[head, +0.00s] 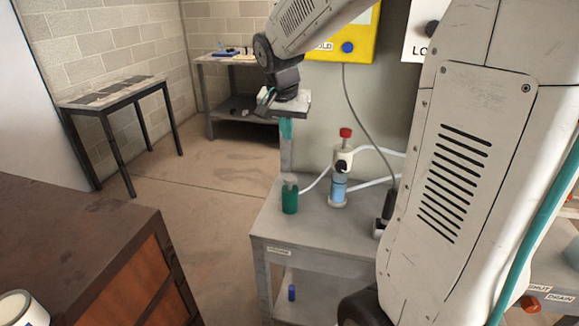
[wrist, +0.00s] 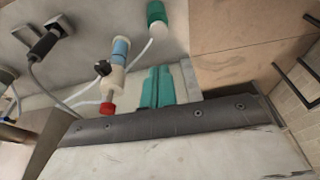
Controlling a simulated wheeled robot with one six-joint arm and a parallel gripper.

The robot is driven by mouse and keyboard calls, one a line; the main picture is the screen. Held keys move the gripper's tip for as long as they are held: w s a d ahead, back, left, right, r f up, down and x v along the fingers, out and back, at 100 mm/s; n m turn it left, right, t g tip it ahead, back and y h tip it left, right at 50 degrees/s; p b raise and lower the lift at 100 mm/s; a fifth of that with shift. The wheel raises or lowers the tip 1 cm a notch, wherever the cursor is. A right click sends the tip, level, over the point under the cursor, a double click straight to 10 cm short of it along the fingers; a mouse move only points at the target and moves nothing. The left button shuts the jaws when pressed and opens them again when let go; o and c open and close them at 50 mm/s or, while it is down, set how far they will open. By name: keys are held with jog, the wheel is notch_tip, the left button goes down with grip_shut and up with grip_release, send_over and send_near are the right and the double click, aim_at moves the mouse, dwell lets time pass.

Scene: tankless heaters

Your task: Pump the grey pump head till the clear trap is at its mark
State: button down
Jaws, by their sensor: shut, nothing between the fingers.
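The clear trap (head: 338,188) stands upright on the grey bench, with blue liquid in it; it also shows in the wrist view (wrist: 120,50). Above it are a black knob (head: 341,167), a white body and a red top (head: 346,132). A green bottle (head: 290,199) with a pale grey top (head: 290,181) stands to its left; I cannot tell whether this top is the pump head. The mark on the trap is too small to make out. My gripper (head: 286,129) is shut and empty, above and behind the bottle in the picture. Its teal fingers show together in the wrist view (wrist: 157,88).
White tubes (head: 375,151) and a grey cable (head: 372,110) run around the trap. A yellow box (head: 345,40) hangs on the wall behind. A brown cabinet (head: 90,225) stands at the front left. The floor between it and the bench (head: 330,235) is clear.

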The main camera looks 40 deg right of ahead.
send_near(290, 179)
jog(key=f, duration=0.1)
jog(key=w+d+f, duration=0.1)
jog(key=f, duration=0.1)
jog(key=d+f, duration=0.1)
jog(key=f, duration=0.1)
jog(key=shift+w+d, duration=0.1)
jog(key=shift+w, duration=0.3)
jog(key=shift+f, duration=0.65)
jog(key=shift+f, duration=1.3)
jog(key=shift+s, duration=0.1)
jog(key=shift+r, duration=0.35)
jog(key=v, duration=1.3)
jog(key=shift+w+d+r, duration=0.35)
jog(key=shift+w, duration=0.05)
